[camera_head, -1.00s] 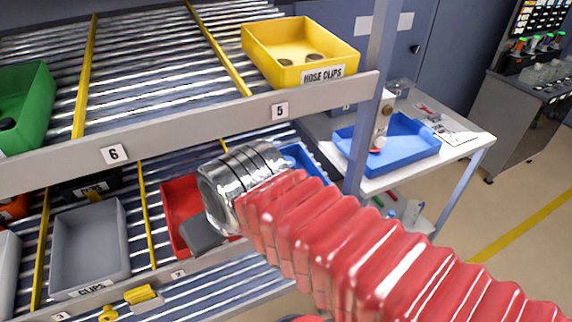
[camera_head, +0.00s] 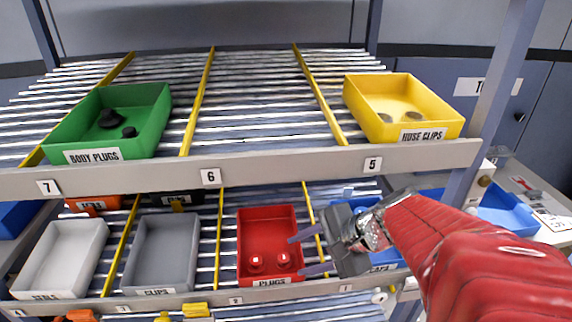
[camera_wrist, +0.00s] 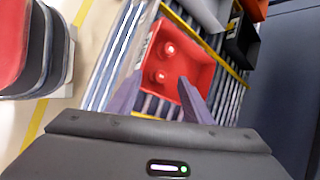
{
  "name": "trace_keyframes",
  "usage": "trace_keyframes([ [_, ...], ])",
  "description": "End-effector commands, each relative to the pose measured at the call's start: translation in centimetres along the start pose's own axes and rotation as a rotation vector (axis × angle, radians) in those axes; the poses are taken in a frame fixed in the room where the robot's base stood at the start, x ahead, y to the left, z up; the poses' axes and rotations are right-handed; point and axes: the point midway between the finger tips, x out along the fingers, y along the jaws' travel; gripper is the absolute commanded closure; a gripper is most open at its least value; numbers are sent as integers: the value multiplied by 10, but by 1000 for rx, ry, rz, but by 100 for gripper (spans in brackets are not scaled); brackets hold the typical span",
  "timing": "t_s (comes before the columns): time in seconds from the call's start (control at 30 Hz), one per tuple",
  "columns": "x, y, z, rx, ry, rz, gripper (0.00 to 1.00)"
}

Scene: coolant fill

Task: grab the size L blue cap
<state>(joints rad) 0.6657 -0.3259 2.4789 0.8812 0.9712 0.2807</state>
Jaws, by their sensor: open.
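My gripper (camera_head: 297,255) is open and empty, its two purple-grey fingers pointing left in the head view toward the red PLUGS bin (camera_head: 262,224). In the wrist view my gripper (camera_wrist: 159,79) has its fingers spread just in front of the red bin (camera_wrist: 199,50), which holds red plugs. A blue bin (camera_head: 347,207) in lane 1 has a label that seems to read CAPS. My gripper and arm cover most of it, so its contents are hidden. I cannot make out a size L blue cap in any view.
Yellow dividers separate the bins. A grey CLIPS bin (camera_head: 165,247) and a white SEALS bin (camera_head: 65,255) stand left of the red one. Above, the upper shelf holds a green BODY PLUGS bin (camera_head: 150,105) and a yellow HOSE CLIPS bin (camera_head: 440,97). An upright post (camera_head: 497,95) stands at right.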

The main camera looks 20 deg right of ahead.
Motion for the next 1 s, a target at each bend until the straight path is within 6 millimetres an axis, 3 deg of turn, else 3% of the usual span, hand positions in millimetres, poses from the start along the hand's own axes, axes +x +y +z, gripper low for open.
trace_keyframes([
  [0.37,-31,-7,-104,764,26,-313,54],
  [0.6,-67,10,-177,1213,16,-551,54],
  [0.7,-80,19,-199,1348,6,-634,54],
  [0.83,-90,26,-215,1442,-4,-696,54],
  [1.0,-92,28,-218,1465,-8,-710,54],
])
